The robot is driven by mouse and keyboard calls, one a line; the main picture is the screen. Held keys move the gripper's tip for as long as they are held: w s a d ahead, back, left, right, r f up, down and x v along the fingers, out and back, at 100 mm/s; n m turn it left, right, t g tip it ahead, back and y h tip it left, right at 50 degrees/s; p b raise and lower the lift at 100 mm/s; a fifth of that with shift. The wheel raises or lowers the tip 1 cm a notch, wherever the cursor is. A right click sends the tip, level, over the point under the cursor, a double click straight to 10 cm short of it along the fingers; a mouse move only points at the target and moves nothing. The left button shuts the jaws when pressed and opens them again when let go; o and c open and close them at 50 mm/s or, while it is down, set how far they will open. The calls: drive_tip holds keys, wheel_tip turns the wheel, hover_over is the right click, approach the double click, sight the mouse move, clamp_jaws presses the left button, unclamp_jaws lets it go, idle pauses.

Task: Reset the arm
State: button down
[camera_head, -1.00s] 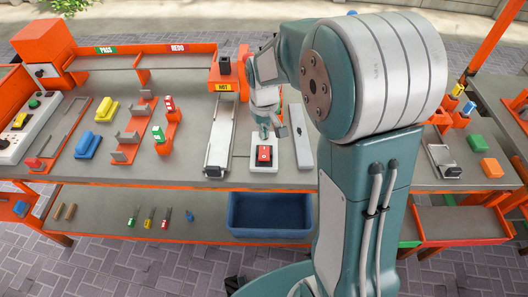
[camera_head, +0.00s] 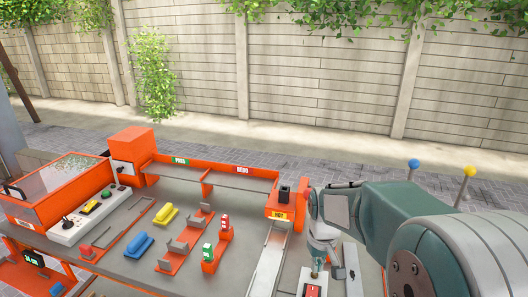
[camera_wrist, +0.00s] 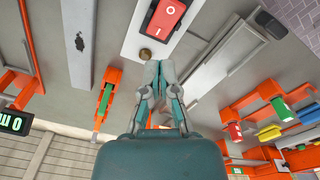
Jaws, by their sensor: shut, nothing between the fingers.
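My gripper (camera_wrist: 160,72) is shut and empty, its fingertips together in the wrist view. In that view it is close to a white switch plate with a red rocker switch (camera_wrist: 166,15) and appears to overlap the plate's edge; I cannot tell whether it touches. In the head view my gripper (camera_head: 318,272) points down just behind the red switch (camera_head: 313,291), which is cut by the bottom edge. My arm comes in from the right of the head view, and its base is out of the picture.
The workbench (camera_head: 180,235) carries yellow (camera_head: 166,214) and blue (camera_head: 139,245) blocks, orange racks (camera_head: 184,243) and a metal rail (camera_head: 270,258) left of my gripper. A control panel (camera_head: 90,215) is at the far left. An orange post marked HOT (camera_head: 281,213) stands close behind. A wall is beyond.

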drive_tip(key=s+r+m+t, duration=0.1)
drive_tip(key=s+r, duration=0.4)
drive_tip(key=s, duration=0.5)
drive_tip(key=s+r+m+t, duration=0.1)
drive_tip(key=s+r+t, duration=0.3)
drive_tip(key=s, duration=0.6)
wheel_tip(320, 180, up, 2)
drive_tip(key=shift+r, duration=0.25)
